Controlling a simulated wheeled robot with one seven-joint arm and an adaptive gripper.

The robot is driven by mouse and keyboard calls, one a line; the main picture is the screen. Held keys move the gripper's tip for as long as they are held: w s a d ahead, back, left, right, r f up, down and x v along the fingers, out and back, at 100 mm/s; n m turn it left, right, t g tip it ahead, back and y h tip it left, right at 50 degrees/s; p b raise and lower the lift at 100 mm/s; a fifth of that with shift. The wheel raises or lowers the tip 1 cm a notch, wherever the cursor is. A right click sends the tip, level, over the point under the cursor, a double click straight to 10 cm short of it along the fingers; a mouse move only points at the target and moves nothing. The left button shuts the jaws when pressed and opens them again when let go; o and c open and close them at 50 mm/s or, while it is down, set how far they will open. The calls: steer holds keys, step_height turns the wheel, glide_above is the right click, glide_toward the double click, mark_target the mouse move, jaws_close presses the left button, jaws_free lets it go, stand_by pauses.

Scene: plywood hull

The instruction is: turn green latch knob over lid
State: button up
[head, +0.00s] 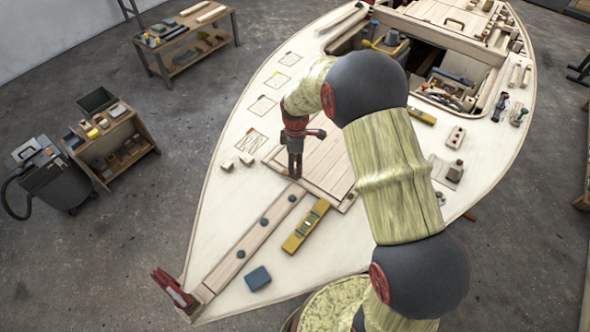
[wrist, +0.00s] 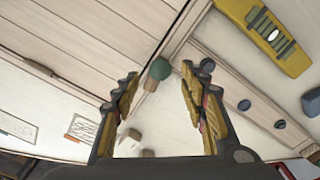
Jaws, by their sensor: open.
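The green latch knob (wrist: 160,69) shows in the wrist view, round and dark green, at the edge of the planked lid (wrist: 85,35). A short pale wooden piece (wrist: 151,84) shows just below the knob. My gripper (wrist: 159,74) is open, with one fingertip on each side of the knob in this picture; I cannot tell whether either touches it. In the head view my gripper (head: 295,175) points down at the front left corner of the lid (head: 325,165), and the knob is hidden there.
A yellow level (head: 306,226) lies on the deck in front of the lid, beside a long plank with dark knobs (head: 257,233). A blue block (head: 258,278) and a red clamp (head: 172,287) are nearer the bow. Small pale blocks (head: 236,161) sit left of the lid.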

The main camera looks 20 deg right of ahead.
steer(key=shift+f, duration=1.5)
steer(key=shift+c, duration=0.7)
jaws_close()
